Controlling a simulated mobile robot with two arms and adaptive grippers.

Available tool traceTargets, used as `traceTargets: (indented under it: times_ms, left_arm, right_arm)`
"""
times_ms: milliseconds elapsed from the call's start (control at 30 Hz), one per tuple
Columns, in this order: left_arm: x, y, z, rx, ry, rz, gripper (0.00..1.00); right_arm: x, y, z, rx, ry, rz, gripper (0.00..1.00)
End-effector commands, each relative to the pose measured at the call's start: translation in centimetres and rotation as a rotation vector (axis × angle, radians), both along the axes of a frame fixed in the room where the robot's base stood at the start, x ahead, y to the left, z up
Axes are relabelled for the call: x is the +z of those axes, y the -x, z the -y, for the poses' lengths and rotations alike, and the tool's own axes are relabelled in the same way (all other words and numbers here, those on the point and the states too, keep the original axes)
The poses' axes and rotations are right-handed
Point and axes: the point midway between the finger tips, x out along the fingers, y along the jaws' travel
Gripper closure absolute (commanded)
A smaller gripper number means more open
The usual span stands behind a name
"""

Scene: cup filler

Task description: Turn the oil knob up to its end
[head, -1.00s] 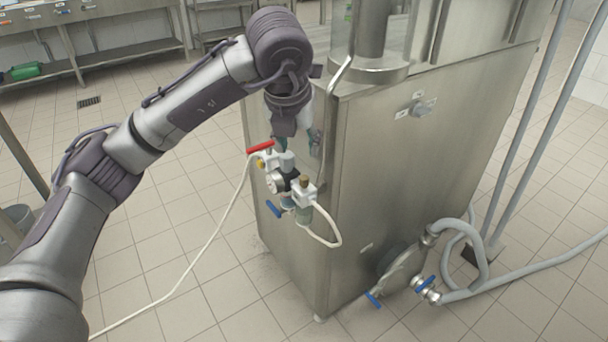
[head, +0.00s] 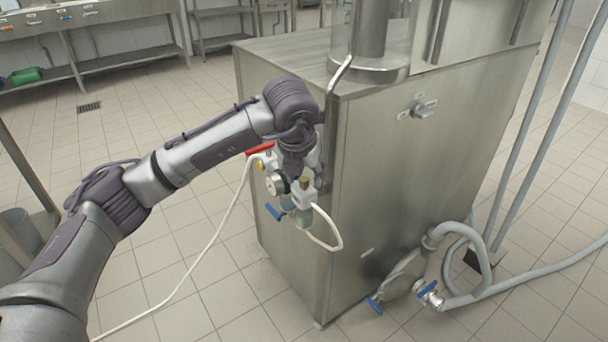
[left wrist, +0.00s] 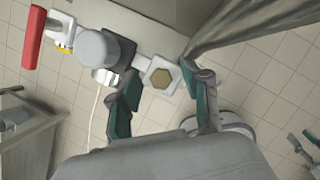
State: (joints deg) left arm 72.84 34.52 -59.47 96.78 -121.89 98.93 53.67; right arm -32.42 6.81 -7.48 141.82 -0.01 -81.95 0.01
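A small brown hexagonal knob, which looks like the oil knob (left wrist: 161,79), sits on a white block of the air unit on the machine's side. It shows small in the head view (head: 304,182). My left gripper (left wrist: 157,82) is open, with one teal finger pad on each side of the knob and gaps between pads and knob. In the head view the left wrist hangs over the unit and hides part of it. A larger round grey knob (left wrist: 98,49) stands left of the brown knob in the left wrist view.
A red lever (head: 260,148), a round gauge (head: 275,183) and a blue lever (head: 273,211) are close around the unit. A white hose (head: 205,252) runs to the floor. The steel machine (head: 400,180) stands directly behind.

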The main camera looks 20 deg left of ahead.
Motion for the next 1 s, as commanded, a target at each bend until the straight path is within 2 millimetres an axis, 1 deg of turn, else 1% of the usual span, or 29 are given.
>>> traceTargets:
  times_ms: [33, 200, 267, 500, 667, 867, 1000]
  left_arm:
    - [0.0, 0.0, 0.0, 0.0, 0.0, 0.0, 0.62]
    - [0.0, 0.0, 0.0, 0.0, 0.0, -0.001, 0.9]
    - [0.0, 0.0, 0.0, 0.0, 0.0, -0.001, 1.0]
    - [0.0, 0.0, 0.0, -0.007, 0.001, -0.001, 1.0]
    - [0.0, 0.0, 0.0, -0.046, 0.001, -0.001, 1.0]
    - [0.0, 0.0, -0.1, -0.158, 0.0, -0.001, 1.0]
    - [0.0, 0.0, -0.1, -0.277, 0.001, -0.001, 1.0]
  right_arm:
    - [0.0, 0.0, 0.0, 0.0, 0.0, 0.0, 0.6]
    - [0.0, 0.0, 0.0, 0.0, 0.0, 0.0, 0.6]
    - [0.0, 0.0, 0.0, 0.0, 0.001, 0.0, 0.6]
    - [0.0, 0.0, 0.0, 0.0, 0.001, 0.0, 0.6]
    - [0.0, -0.2, 0.0, 0.0, -0.001, 0.009, 0.6]
    - [0.2, -0.9, -0.2, 0.003, -0.009, 0.047, 0.6]
    - [0.5, -1.5, -0.4, 0.006, -0.015, 0.077, 0.6]
